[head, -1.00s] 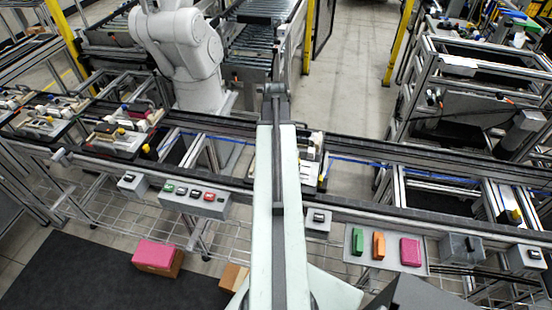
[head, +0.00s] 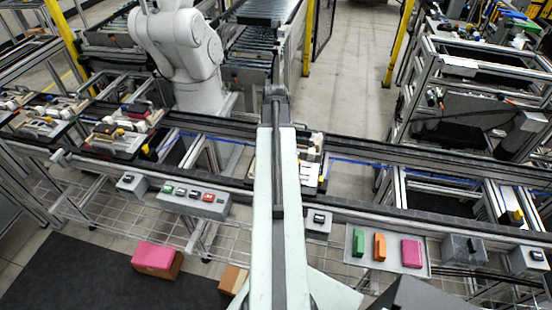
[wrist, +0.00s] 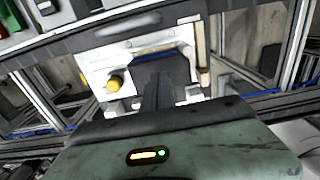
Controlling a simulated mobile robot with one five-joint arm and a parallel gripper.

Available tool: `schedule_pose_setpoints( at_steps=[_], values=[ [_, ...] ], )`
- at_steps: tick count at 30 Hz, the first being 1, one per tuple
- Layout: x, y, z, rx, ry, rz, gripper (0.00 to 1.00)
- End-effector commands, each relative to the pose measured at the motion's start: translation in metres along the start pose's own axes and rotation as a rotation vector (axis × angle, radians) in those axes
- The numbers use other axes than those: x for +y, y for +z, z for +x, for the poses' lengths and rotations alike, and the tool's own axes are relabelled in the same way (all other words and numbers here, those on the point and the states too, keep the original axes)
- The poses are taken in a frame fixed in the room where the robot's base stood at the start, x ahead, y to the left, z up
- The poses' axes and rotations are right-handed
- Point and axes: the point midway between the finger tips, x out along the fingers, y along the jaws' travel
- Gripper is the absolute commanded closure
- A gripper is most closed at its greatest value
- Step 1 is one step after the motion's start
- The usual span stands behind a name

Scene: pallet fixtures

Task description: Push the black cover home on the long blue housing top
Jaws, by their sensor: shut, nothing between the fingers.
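In the wrist view my gripper (wrist: 158,88) is shut, its dark fingers pointing at the pale pallet fixture (wrist: 118,62) with the yellow knob. A dark, blue-tinged block (wrist: 165,66) lies at the fingertips, in the middle of the fixture. I cannot separate the black cover from the long blue housing top there, nor tell whether the fingers touch it or how far the cover is seated. In the head view the fixture (head: 313,165) shows only at its right part. My own arm hides the rest, and the gripper too.
The fixture sits on a dark conveyor rail (head: 400,215) running left to right. More loaded pallets (head: 115,140) stand at the left. A button box (head: 195,200) and a tray (head: 350,240) with green, orange and pink blocks are along the near edge. A white robot arm (head: 190,55) stands behind.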

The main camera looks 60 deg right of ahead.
Motion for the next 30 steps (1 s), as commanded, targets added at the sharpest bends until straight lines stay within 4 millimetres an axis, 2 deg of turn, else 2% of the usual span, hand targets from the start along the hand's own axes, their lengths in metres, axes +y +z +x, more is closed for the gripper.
schedule_pose_setpoints(
  at_steps=[3, 19, 30],
  values=[
    [0.0, 0.0, -0.017, 0.0, 0.0, 0.0, 1.0],
    [0.0, 0.0, -0.065, 0.0, 0.0, 0.0, 1.0],
    [0.0, 0.0, -0.064, 0.0, 0.0, 0.001, 1.0]
  ],
)
